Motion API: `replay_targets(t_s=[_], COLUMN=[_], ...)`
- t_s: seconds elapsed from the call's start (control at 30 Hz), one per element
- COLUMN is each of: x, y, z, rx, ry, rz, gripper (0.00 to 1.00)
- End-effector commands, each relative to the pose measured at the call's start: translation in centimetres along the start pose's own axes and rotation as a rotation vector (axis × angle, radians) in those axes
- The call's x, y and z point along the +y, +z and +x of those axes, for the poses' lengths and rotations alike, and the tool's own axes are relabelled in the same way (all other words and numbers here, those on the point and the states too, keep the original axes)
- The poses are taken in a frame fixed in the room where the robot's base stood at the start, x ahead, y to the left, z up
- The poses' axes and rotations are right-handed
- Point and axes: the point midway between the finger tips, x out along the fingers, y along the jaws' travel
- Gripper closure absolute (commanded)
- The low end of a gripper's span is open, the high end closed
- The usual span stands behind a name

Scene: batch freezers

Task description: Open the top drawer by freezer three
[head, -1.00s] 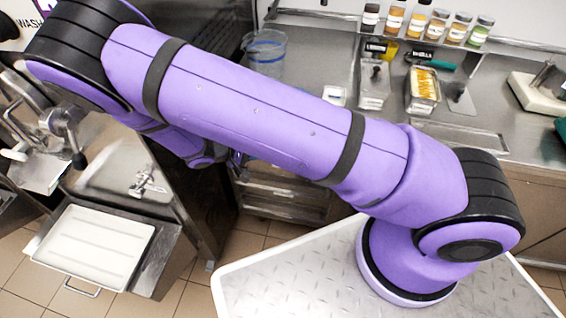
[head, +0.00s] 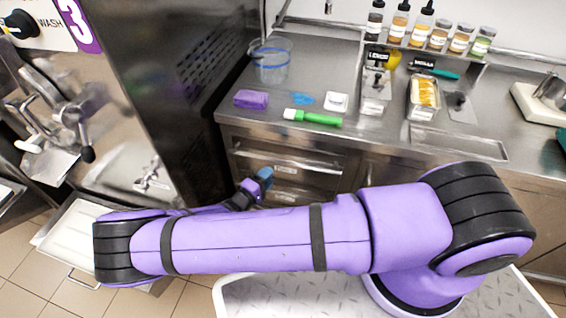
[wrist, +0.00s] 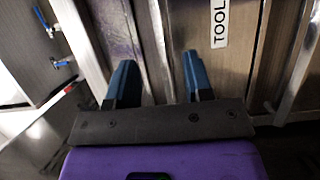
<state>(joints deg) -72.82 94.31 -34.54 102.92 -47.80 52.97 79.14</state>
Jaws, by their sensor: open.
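Freezer three (head: 150,60), with a purple "3" sign, stands left of the steel counter. Under the counter, beside the freezer, is a stack of drawers. The top drawer (head: 318,164) looks shut, with a long bar handle across its front. My gripper (head: 264,180) is in front of these drawers, near their left side. In the wrist view my gripper (wrist: 158,78) has its two blue fingers apart, with nothing held. A metal bar runs between the fingers in that picture, and a panel labelled "TOOL" (wrist: 220,24) lies to the right. I cannot tell whether the fingers touch the bar.
A white tray (head: 75,240) juts out below the freezer at left. Tiled floor is clear between.

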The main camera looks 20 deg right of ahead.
Motion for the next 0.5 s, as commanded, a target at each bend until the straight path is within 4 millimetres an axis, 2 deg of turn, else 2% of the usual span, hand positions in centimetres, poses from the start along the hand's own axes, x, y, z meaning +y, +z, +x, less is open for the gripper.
replay_targets(t_s=[0.3, 0.5], x=[0.0, 0.0], y=[0.1, 0.1], z=[5.7, 8.0], rx=[-0.003, -0.002], ry=[0.001, 0.0], rz=[-0.001, -0.001], gripper=[0.53, 0.53])
